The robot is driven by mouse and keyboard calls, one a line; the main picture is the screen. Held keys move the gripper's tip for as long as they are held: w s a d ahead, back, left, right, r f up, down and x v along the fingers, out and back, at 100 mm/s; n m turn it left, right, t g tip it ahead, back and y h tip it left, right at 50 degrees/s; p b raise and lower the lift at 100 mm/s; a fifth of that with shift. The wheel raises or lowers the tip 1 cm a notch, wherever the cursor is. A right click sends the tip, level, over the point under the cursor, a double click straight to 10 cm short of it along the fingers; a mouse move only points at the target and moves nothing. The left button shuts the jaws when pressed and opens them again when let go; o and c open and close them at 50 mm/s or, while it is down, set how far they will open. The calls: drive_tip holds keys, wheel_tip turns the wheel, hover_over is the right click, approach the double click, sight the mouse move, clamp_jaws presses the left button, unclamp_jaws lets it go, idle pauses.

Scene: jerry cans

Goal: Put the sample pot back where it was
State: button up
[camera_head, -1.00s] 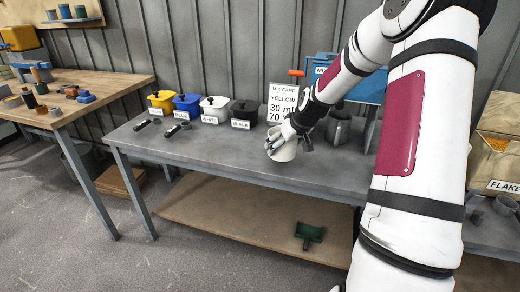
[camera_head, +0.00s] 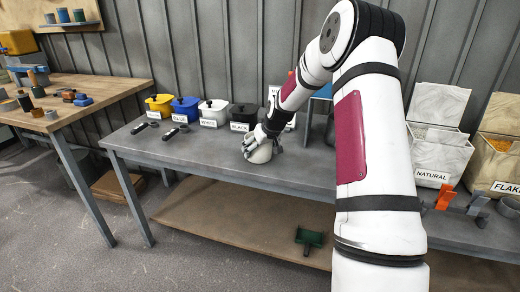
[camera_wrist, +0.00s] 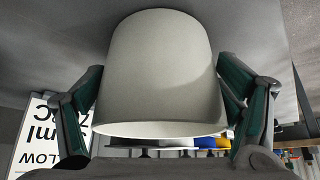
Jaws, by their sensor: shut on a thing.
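The sample pot, a pale off-white cup (camera_head: 262,155), is at the grey bench, in front of the black tub. In the wrist view the pot (camera_wrist: 160,60) fills the middle, seen upside down like the rest of that view, with a finger pressed to each side. My gripper (camera_head: 254,146) is shut on the pot; in the wrist view both fingers of my gripper (camera_wrist: 160,85) show. The pot looks upright and low over the bench (camera_head: 215,157); I cannot tell whether its base touches. My fingers hide part of it in the head view.
Yellow (camera_head: 159,105), blue (camera_head: 186,109), white (camera_head: 213,113) and black (camera_head: 243,117) tubs line the back of the bench. Two dark scoops (camera_head: 175,133) lie at left. A mix card (camera_wrist: 45,135) stands close beside my gripper. The bench front left is clear.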

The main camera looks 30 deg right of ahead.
drive_tip(key=o, duration=1.3)
drive_tip(key=shift+o, duration=0.2)
